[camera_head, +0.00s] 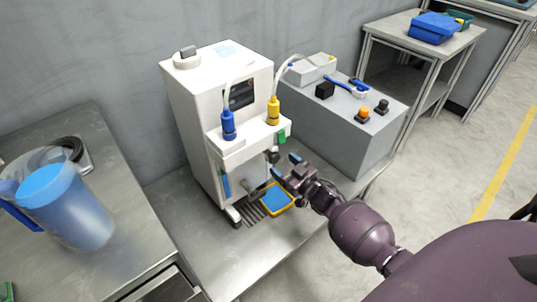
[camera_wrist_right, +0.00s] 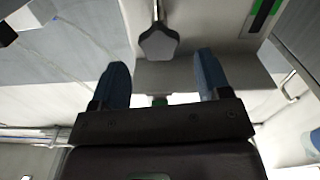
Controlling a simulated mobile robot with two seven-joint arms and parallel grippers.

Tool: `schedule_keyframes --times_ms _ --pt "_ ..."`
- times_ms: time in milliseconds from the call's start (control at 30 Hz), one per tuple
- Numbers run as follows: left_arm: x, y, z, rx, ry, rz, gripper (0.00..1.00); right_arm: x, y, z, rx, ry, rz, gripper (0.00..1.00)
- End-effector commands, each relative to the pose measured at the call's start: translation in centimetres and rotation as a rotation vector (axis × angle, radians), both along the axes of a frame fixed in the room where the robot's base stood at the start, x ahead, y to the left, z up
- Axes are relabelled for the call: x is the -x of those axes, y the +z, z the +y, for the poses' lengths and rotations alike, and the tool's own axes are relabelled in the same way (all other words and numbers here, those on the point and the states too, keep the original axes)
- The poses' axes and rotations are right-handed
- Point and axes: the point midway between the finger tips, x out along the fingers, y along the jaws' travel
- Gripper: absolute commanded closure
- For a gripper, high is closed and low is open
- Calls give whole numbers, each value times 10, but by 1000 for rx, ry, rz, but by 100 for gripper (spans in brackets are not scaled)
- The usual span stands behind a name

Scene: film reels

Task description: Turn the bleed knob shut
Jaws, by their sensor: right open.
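The bleed knob appears to be the grey lobed knob (camera_wrist_right: 158,43) on a thin stem in the right wrist view. In the head view a small dark knob (camera_head: 272,156) sits on the front of the white machine (camera_head: 217,95), below the yellow-capped fitting. My right gripper (camera_head: 286,166) is in front of the machine, with its blue-tipped fingers apart. In the wrist view the open gripper (camera_wrist_right: 162,72) has the knob just beyond its fingertips, roughly centred between them; no contact shows. My left gripper is out of view.
A blue tray with a yellow rim (camera_head: 288,205) lies below my right gripper. A blue bottle (camera_head: 228,125) and a yellow one (camera_head: 273,110) sit on the machine's ledge. A grey block (camera_head: 350,135) stands to the right. A jug (camera_head: 70,215) is at left.

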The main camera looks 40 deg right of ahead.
Motion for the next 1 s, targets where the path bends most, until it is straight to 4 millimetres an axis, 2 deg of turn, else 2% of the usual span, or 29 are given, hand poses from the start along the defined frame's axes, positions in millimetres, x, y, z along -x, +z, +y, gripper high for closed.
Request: schedule_keyframes --times_ms 200,433,633,900,1000 --pt "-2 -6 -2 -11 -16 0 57 -35 -5 3 0 0 6 30" --pt "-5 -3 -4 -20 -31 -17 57 -61 -4 5 1 -1 5 30" --pt "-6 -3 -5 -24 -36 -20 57 -70 -2 5 0 -1 4 30" --pt "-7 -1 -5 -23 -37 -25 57 -71 -1 5 0 -1 3 30" --pt "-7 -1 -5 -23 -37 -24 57 -71 -1 5 0 -1 3 45"
